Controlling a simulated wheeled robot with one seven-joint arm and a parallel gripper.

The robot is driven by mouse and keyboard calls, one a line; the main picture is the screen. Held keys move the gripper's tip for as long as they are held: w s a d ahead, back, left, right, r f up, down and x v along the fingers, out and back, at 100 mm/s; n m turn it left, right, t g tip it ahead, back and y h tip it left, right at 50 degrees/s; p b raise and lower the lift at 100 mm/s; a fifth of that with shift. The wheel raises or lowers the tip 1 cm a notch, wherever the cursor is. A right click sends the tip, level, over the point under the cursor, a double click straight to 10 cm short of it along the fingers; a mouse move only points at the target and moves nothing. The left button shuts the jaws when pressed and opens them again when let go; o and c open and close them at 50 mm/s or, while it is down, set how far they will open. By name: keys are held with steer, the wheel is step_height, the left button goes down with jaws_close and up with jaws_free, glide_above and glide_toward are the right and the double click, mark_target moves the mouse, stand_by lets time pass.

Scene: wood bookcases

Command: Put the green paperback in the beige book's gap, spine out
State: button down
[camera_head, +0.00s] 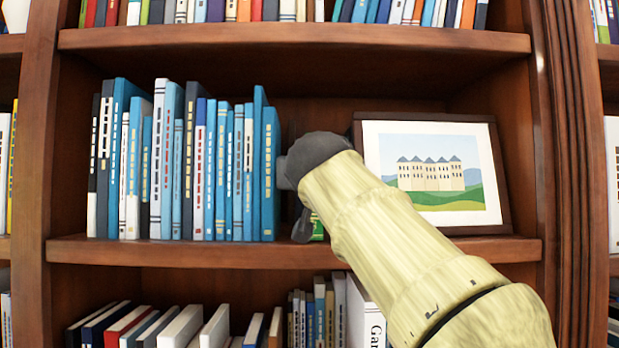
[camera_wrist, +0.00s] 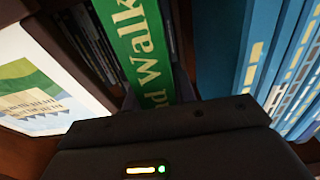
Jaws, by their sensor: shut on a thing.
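In the head view only a small green piece of the paperback (camera_head: 318,227) shows beside my wrist. My gripper (camera_wrist: 155,98) is shut on the paperback, at the middle shelf, right of the blue book row and left of the framed picture. In the head view my own arm hides most of the paperback and the fingers. I cannot make out a beige book or its gap.
A row of mostly blue books (camera_head: 190,165) stands upright on the middle shelf (camera_head: 200,254). A framed castle picture (camera_head: 433,172) leans at its right. The lower shelf holds leaning books (camera_head: 180,328) and a thick white book (camera_head: 366,318). Books (camera_head: 270,10) fill the upper shelf.

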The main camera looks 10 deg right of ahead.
steer(key=shift+w+f+b, duration=0.15)
steer(key=shift+f+b, duration=0.1)
steer(key=shift+b, duration=0.05)
stand_by(0.5)
steer(key=c, duration=1)
jaws_free()
steer(key=shift+c, duration=0.2)
steer(key=b+v, duration=0.8)
steer(key=v, duration=0.9)
steer(key=shift+s, duration=0.25)
